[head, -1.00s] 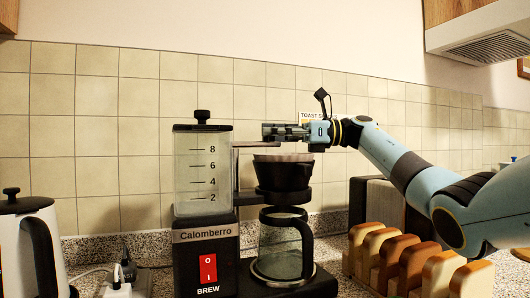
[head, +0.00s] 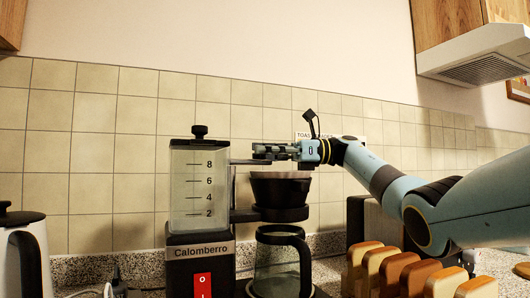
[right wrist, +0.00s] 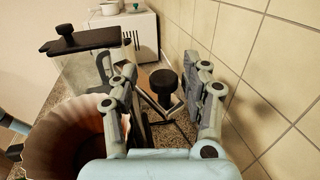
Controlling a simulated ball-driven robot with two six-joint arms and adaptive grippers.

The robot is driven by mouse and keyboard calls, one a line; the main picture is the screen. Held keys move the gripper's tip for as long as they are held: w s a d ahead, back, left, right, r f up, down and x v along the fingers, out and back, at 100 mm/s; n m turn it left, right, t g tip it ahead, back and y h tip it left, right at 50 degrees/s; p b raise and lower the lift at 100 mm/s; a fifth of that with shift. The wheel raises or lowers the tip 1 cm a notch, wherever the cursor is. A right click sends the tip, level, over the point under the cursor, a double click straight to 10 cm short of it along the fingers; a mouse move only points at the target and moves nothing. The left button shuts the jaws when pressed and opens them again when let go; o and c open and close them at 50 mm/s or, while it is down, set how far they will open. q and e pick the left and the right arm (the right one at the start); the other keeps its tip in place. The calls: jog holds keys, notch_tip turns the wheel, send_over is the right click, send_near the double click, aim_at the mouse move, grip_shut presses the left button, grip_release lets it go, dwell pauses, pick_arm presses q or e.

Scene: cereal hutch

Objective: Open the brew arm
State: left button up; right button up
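The Calomberro coffee maker (head: 201,252) stands on the counter with a clear water tank (head: 199,190). Its thin dark brew arm (head: 242,161) runs right from the tank's top, above the dark filter basket (head: 281,189), toward my right gripper (head: 258,152). In the right wrist view, my right gripper (right wrist: 163,82) has its fingers spread. A dark round knob-like part (right wrist: 165,82) shows between them, farther off; I cannot tell whether it belongs to the brew arm. The basket's pleated paper filter (right wrist: 72,133) is at lower left. Contact with the brew arm is unclear. My left gripper is out of view.
The glass carafe (head: 279,262) sits under the basket. A kettle (head: 24,255) is at far left. Several bread slices (head: 390,272) stand at front right, before a dark toaster (head: 362,218). The tiled wall (head: 105,150) is close behind.

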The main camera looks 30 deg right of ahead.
jog(key=shift+s+d, duration=0.1)
jog(key=shift+d, duration=0.1)
jog(key=v, duration=1.1)
jog(key=shift+d, duration=0.4)
jog(key=shift+s, duration=0.15)
